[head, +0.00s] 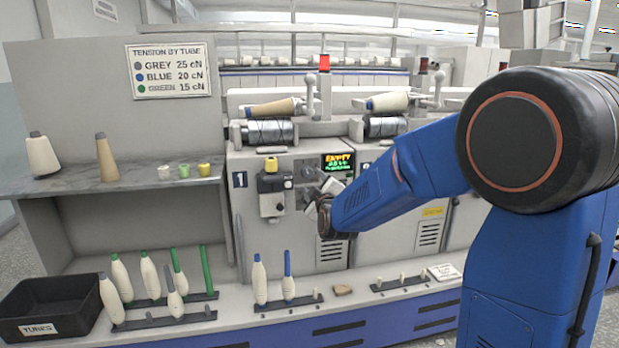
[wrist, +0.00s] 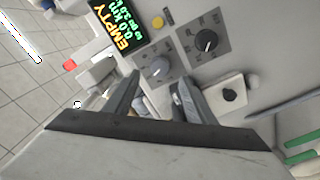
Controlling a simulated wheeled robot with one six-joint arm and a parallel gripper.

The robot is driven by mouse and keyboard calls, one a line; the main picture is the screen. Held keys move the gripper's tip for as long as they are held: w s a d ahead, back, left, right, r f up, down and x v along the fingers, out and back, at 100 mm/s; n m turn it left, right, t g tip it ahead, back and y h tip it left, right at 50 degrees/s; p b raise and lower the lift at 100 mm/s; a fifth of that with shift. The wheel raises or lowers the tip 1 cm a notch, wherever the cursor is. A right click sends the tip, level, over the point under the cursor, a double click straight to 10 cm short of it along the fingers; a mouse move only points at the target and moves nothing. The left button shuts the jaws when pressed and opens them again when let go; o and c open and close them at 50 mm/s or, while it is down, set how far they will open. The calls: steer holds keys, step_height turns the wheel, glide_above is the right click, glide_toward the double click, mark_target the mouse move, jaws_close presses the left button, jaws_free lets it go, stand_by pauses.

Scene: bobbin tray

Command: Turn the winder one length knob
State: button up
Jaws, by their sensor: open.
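Winder one (head: 250,215), marked with a 1, stands at the middle of the head view. Its lit display (head: 338,162) reads EMPTY and also shows in the wrist view (wrist: 112,32). In the wrist view a grey knob (wrist: 157,70) sits on a dial plate near the display. A black knob (wrist: 206,40) sits on a darker dial plate beside it. Their labels are too small to read. My gripper (wrist: 155,88) is open and empty, its fingers spread on either side of the grey knob's line; contact cannot be told. In the head view my wrist mostly hides it.
A yellow button (wrist: 158,21) is by the knobs. Below them is a pale block with a black knob (wrist: 229,95). A shelf (head: 110,188) holds cones at left. Pegs with bobbins stand on the ledge, near a black tubes bin (head: 50,308).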

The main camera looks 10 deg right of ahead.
mark_target(308, 174)
steer(key=w, duration=0.6)
steer(key=shift+w, duration=0.35)
steer(key=c, duration=1)
